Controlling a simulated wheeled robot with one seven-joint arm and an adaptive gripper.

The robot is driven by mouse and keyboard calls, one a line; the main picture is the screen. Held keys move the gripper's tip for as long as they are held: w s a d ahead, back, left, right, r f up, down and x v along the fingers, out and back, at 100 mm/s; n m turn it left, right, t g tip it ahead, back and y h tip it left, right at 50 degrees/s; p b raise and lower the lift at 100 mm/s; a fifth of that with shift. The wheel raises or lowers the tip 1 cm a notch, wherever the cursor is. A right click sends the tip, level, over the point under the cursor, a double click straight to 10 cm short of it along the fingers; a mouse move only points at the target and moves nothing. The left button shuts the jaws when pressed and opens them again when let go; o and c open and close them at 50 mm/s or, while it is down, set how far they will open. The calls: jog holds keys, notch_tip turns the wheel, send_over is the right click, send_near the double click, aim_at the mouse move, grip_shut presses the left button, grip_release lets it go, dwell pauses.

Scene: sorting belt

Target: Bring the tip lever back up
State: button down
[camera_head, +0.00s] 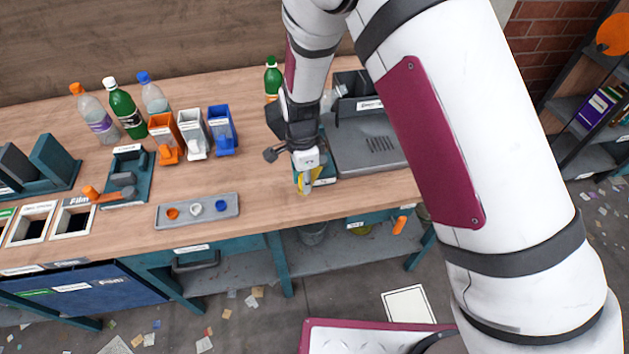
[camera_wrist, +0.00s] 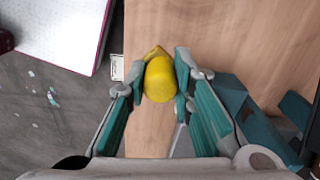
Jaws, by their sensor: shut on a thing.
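The tip lever shows as a yellow rounded knob (camera_wrist: 160,80) between my fingers in the wrist view. A small part of the yellow lever (camera_head: 304,187) shows below my gripper in the head view, at the front left corner of the grey tipping tray (camera_head: 372,158). My gripper (camera_wrist: 161,84) is shut on the knob, with a finger on each side. In the head view my gripper (camera_head: 306,178) points down near the table's front edge. The lever's shaft and pivot are mostly hidden by my gripper.
A grey tray with caps (camera_head: 222,214) lies left of my gripper. Orange, white and blue bins (camera_head: 194,146) and several bottles (camera_head: 123,101) stand farther back. Wooden tabletop (camera_head: 258,188) is clear just left of my gripper.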

jog(key=a+m, duration=0.1)
jog(key=w+a+m, duration=0.1)
jog(key=shift+w+a+m, duration=0.15)
jog(key=shift+a+m, duration=0.05)
jog(key=shift+m, duration=0.2)
jog(key=w+a+m, duration=0.1)
jog(key=m, duration=0.1)
jog(key=shift+w+a+m, duration=0.35)
jog(key=shift+a+m, duration=0.05)
jog(key=w+a+m+b, duration=0.1)
jog(key=w+m, duration=0.1)
jog(key=m, duration=0.1)
jog(key=shift+w+a, duration=0.1)
jog(key=shift+a, duration=0.05)
jog(key=shift+w+a+m, duration=0.25)
jog(key=shift+w+m, duration=0.5)
jog(key=shift+m, duration=0.25)
jog(key=shift+w, duration=0.1)
jog(key=c, duration=1.4)
grip_release()
jog(key=shift+o, duration=0.2)
